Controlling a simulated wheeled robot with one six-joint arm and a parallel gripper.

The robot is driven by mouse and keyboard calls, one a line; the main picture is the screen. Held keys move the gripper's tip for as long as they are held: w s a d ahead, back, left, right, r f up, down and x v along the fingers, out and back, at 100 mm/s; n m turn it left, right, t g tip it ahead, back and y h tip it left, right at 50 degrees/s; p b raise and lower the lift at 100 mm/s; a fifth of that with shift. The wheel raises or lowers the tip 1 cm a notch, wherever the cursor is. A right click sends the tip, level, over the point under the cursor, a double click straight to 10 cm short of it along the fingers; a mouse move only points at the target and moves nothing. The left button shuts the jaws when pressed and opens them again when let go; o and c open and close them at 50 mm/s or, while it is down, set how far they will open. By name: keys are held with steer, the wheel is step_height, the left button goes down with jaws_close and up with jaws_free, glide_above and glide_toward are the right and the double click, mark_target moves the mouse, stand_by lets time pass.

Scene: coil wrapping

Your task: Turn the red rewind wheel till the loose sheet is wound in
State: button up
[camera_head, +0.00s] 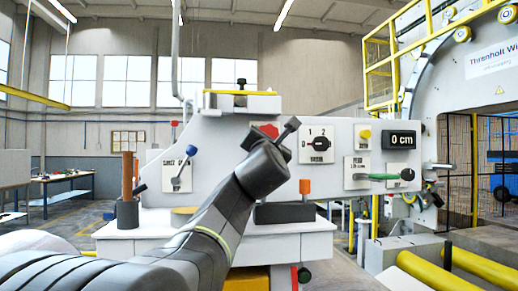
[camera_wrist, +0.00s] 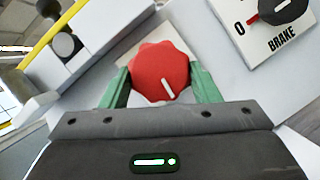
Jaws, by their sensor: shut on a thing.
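The red rewind wheel (camera_wrist: 160,72) is a scalloped red knob with a white pointer mark, set on a pale plate on the panel. In the wrist view my gripper (camera_wrist: 161,85) has its green fingers on both sides of the knob, shut on it. The white mark points down and slightly right. In the head view a bit of the red wheel (camera_head: 266,129) shows above my wrist, which hides most of it and my fingers. A display (camera_head: 402,140) at the panel's right reads 0 cm. I cannot make out the loose sheet.
The brake dial (camera_head: 319,143) is right of the wheel, with its pointer toward 0 in the wrist view. A lever (camera_head: 178,177) stands left, a green-handled lever (camera_head: 385,177) right.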

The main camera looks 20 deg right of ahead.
steer(key=shift+a+r+m+g+h+b, duration=0.15)
steer(key=shift+m+g+h, duration=0.3)
steer(key=shift+m, duration=0.9)
steer(key=shift+d+m+g+h+b, duration=0.1)
steer(key=shift+m+g+h+b, duration=0.15)
steer(key=shift+m+g, duration=0.75)
steer(key=m+g+p, duration=0.1)
steer(key=m+p, duration=0.2)
steer(key=m, duration=0.1)
steer(key=m+g+y+p, duration=0.1)
steer(key=m+p, duration=0.3)
steer(key=r+m+g+y+p, duration=0.1)
steer(key=m+p, duration=0.3)
steer(key=m, duration=0.1)
steer(key=shift+a+g, duration=0.1)
steer(key=shift+g, duration=0.25)
steer(key=shift+f, duration=0.1)
steer(key=o, duration=1)
